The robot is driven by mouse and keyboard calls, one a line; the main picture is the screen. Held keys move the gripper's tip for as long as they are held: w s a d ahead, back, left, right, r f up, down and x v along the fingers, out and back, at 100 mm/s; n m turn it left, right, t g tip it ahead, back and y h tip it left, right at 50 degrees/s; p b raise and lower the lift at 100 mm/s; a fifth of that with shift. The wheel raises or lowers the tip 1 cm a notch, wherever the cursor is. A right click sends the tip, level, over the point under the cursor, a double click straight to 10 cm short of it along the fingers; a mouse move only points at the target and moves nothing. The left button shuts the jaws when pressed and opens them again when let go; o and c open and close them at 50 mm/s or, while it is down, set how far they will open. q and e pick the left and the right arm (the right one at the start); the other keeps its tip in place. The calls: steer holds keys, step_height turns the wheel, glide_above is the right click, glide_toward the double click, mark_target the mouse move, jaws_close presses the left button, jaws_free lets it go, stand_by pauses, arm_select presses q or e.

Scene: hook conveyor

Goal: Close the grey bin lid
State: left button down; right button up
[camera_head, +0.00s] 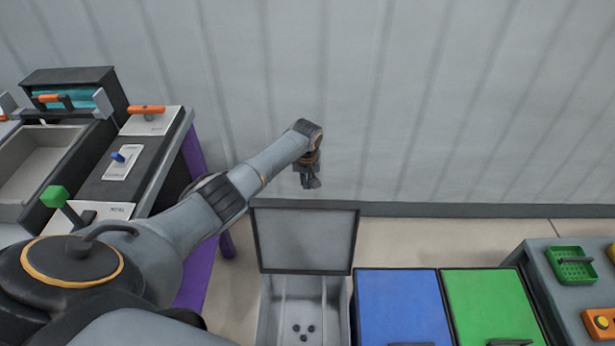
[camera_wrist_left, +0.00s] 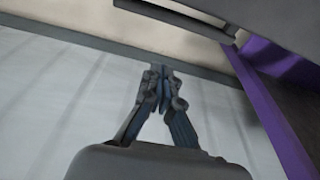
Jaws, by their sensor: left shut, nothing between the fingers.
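The grey bin (camera_head: 265,308) stands at the bottom middle of the head view with several small dark round items inside. Its grey lid (camera_head: 305,240) is open and stands up at the bin's far side, its dark-rimmed panel facing me. My left gripper (camera_head: 311,184) is above and behind the lid's top edge, near the wall, and points down. It is shut and empty, apart from the lid as far as I can tell. The left wrist view shows the closed fingers (camera_wrist_left: 164,72) too. My right gripper is not in view.
A blue lid (camera_head: 398,305) and a green lid (camera_head: 490,303) lie flat to the right of the grey bin. A workbench with a tray and levers (camera_head: 150,165) is at the left. A grey table (camera_head: 550,275) with a green basket (camera_head: 571,265) is at the right. The wall (camera_head: 440,120) is close behind.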

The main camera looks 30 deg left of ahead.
arm_select(q)
steer(key=shift+s+d+f+p, duration=0.5)
steer(key=shift+s+f+p, duration=0.1)
steer(key=shift+s, duration=0.15)
steer(key=shift+s+d+f+p, duration=0.5)
steer(key=shift+s+f, duration=0.1)
steer(key=shift+s, duration=0.1)
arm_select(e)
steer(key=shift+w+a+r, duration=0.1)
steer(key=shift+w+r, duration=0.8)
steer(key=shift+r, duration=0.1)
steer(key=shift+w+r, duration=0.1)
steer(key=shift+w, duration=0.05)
